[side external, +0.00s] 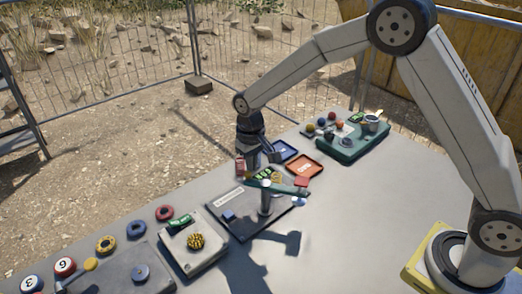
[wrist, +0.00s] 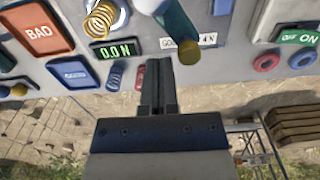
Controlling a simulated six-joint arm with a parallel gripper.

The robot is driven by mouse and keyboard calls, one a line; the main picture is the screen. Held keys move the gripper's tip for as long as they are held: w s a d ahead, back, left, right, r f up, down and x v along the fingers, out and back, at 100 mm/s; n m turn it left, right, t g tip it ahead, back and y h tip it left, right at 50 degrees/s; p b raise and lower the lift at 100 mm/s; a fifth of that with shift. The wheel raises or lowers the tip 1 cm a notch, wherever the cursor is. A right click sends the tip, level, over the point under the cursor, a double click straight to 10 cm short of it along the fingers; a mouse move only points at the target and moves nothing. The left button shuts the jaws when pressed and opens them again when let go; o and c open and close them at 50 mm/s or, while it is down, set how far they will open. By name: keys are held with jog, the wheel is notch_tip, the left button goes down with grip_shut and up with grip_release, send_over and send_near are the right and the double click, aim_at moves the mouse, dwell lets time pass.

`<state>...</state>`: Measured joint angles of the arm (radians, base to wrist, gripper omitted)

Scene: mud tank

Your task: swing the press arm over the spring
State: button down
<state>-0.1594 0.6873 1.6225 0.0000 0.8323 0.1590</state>
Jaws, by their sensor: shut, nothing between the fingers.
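The press arm (side external: 285,187) is a green bar on a pale post, standing on a dark plate (side external: 232,216). In the wrist view the press arm (wrist: 180,35) ends in a yellow tip, to the right of the gold coil spring (wrist: 102,17) and apart from it. The spring stands behind a display (wrist: 116,50) that reads 0.0 N. My gripper (side external: 273,158) is shut and empty, beside the press arm's end. In the wrist view its fingertips (wrist: 158,66) are just left of the yellow tip; I cannot tell if they touch it.
A red BAD tray (wrist: 41,28) and a blue tray (wrist: 76,74) lie beside the station. A blue spring (wrist: 115,77) and a red spring (wrist: 140,76) stand near my fingers.

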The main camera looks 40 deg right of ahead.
aim_at(247, 174)
jog(key=shift+s+a, duration=0.1)
jog(key=shift+a, duration=0.05)
jog(key=shift+s+a, duration=0.2)
jog(key=shift+a, duration=0.1)
jog(key=shift+s+a, duration=0.55)
jog(key=shift+a, duration=0.35)
dwell(1.0)
jog(key=shift+s+a, duration=0.4)
jog(key=shift+s, duration=0.05)
jog(key=shift+s+a, duration=0.35)
jog(key=shift+s, duration=0.2)
dwell(0.6)
jog(key=shift+s+a, duration=0.15)
jog(key=shift+s, duration=0.7)
jog(key=shift+w+a, duration=0.15)
jog(key=shift+w, duration=0.1)
dwell(0.4)
